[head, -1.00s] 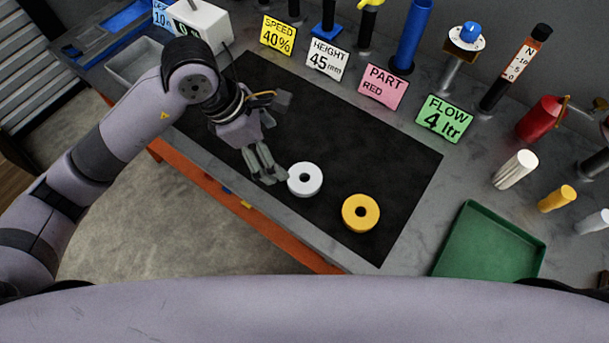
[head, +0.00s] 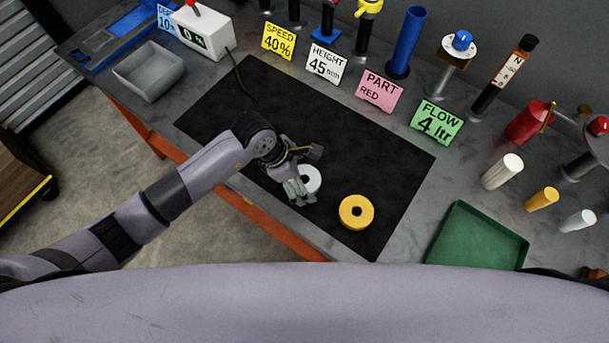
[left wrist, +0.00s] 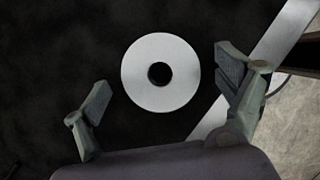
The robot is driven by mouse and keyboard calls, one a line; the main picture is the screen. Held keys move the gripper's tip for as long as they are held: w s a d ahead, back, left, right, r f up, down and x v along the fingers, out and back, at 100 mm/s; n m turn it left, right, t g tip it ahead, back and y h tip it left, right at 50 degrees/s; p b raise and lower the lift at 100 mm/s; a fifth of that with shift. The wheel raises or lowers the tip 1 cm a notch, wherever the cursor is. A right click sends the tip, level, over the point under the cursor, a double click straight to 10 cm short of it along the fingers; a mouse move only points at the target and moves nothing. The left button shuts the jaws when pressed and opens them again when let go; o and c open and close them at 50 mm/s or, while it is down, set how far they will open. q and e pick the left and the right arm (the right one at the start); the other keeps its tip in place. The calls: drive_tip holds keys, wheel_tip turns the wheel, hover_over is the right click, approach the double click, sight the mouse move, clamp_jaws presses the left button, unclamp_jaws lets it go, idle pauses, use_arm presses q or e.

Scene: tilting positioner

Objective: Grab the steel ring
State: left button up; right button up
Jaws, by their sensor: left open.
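The steel ring, a pale grey disc with a centre hole (head: 313,178), lies flat on the black mat (head: 330,130) near its front edge. In the head view my left gripper (head: 298,192) is over its left side and hides part of it. In the left wrist view the whole steel ring (left wrist: 143,77) shows ahead of and between the two spread fingers (left wrist: 163,100). My left gripper is open and empty. My right gripper is not in view.
A yellow ring (head: 356,212) lies on the mat just right of the steel ring. A green tray (head: 437,262) stands at the right. Signs and posts line the back, including the pink PART RED card (head: 380,91). A grey bin (head: 176,82) is at left.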

use_arm(q)
drive_tip(key=shift+f, duration=0.2)
drive_tip(key=c, duration=1.9)
drive_tip(key=shift+w+r, duration=0.1)
drive_tip(key=shift+r, duration=0.05)
drive_tip(key=shift+c, duration=0.2)
drive_tip(key=shift+d, duration=0.1)
